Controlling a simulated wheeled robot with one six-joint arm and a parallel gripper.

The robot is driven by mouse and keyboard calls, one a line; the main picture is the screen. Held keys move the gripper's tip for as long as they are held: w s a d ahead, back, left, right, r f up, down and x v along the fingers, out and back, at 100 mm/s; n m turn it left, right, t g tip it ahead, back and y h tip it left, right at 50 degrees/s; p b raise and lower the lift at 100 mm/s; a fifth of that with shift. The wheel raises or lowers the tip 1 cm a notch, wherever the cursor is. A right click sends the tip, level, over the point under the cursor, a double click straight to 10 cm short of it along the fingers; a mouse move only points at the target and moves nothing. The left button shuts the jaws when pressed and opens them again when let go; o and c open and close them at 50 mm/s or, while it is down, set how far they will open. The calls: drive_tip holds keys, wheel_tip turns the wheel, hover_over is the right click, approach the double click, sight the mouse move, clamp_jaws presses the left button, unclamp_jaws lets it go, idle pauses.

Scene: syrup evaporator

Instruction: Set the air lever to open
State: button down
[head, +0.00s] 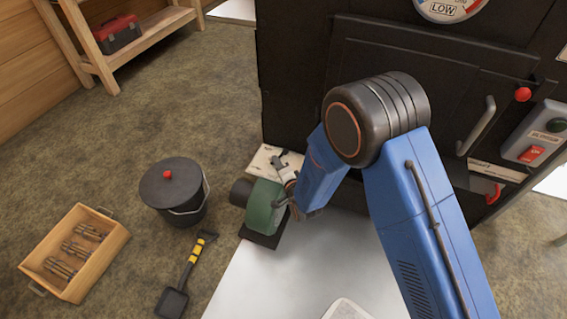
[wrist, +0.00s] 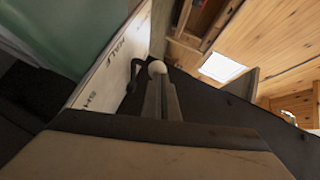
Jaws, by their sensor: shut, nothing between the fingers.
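In the head view the plate (head: 262,158) lies beside the green blower, at the foot of the black evaporator. My gripper (wrist: 161,88) is shut and empty, its fingertips at or just short of the knob. I cannot tell whether they touch. The lever's exact setting is unclear.
The green blower (head: 262,207) sits close beside the plate. The black evaporator front (head: 300,90) rises behind my arm. A switch box (head: 540,135) is at right.

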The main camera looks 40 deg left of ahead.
drive_tip(key=shift+s+a, duration=0.3)
drive_tip(key=shift+a, duration=0.2)
drive_tip(key=shift+s+a+m+t+h, duration=0.15)
drive_tip(key=shift+a+m+t+h, duration=0.25)
drive_tip(key=shift+a+m+t, duration=0.3)
drive_tip(key=shift+s+a, duration=0.2)
drive_tip(key=shift+a, duration=1.1)
